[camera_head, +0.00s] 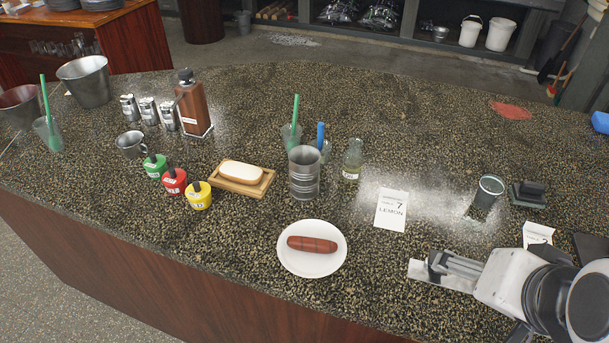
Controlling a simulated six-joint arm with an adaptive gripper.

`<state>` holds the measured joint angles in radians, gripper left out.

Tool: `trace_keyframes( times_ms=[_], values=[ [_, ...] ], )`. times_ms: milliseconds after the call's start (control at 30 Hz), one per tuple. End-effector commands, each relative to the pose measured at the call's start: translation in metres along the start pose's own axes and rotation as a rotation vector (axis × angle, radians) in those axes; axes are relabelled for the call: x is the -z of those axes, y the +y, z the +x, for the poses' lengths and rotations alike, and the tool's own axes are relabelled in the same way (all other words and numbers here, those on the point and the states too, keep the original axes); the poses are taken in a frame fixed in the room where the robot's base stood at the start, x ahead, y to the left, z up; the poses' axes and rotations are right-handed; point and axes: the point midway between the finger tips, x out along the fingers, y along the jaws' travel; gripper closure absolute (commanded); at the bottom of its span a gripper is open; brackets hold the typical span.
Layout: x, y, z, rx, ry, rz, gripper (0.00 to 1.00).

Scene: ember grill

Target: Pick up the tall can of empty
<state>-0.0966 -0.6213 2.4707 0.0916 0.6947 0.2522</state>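A tall open-topped metal can (304,176) with ribbed sides stands upright on the speckled counter, near the middle of the head view. Its inside is mostly hidden from this angle. My gripper (440,267) is low over the counter at the lower right, well to the right of the can and nearer the front edge. It is not touching the can. Its fingers are seen from the side, so the gap between them is not clear.
A white plate with a sausage (312,244) lies in front of the can. Glasses with straws (291,137) and a small bottle (353,159) stand close behind. A lemon card (391,209) lies between can and gripper.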

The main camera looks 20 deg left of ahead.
Motion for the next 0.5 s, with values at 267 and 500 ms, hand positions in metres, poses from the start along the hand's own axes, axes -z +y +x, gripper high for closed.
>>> trace_keyframes(
  times_ms=[267, 500],
  values=[
    [0.043, -0.066, 0.036, 0.15, 0.053, 0.307, 0.3],
    [0.071, -0.119, 0.064, 0.27, 0.072, 0.594, 0.3]
  ],
)
